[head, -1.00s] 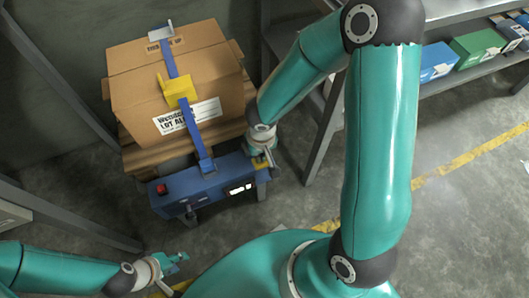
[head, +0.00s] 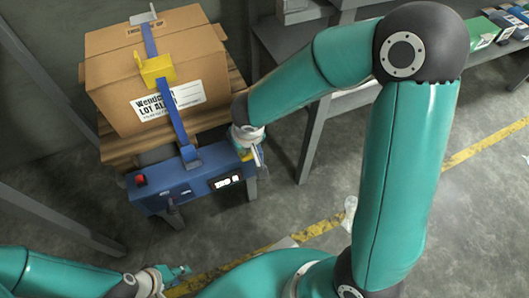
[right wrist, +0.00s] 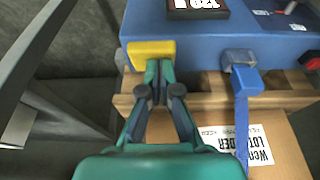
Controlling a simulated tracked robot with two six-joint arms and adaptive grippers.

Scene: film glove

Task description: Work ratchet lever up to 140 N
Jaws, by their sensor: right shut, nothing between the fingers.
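A blue strap (head: 173,108) runs over a cardboard box (head: 112,84) and down to a blue tension unit (head: 165,199). A yellow buckle (head: 156,69) sits on the strap. The unit has a lit display (head: 226,181), also in the right wrist view (right wrist: 197,6); its reading is not clear enough to be sure. A yellow block (right wrist: 152,54) sits at the unit's end. My right gripper (right wrist: 160,65) is shut and empty at this block; whether they touch is unclear. In the head view my right gripper (head: 257,156) is partly hidden. My left gripper (head: 181,271) is low left, away from the unit.
The box rests on a wooden pallet (head: 117,151). A red button (head: 141,180) is on the unit's left. A shelf with small cartons (head: 482,33) stands at the back right. Grey posts stand at the left. Floor right of the unit is mostly clear, with a yellow line (head: 474,149).

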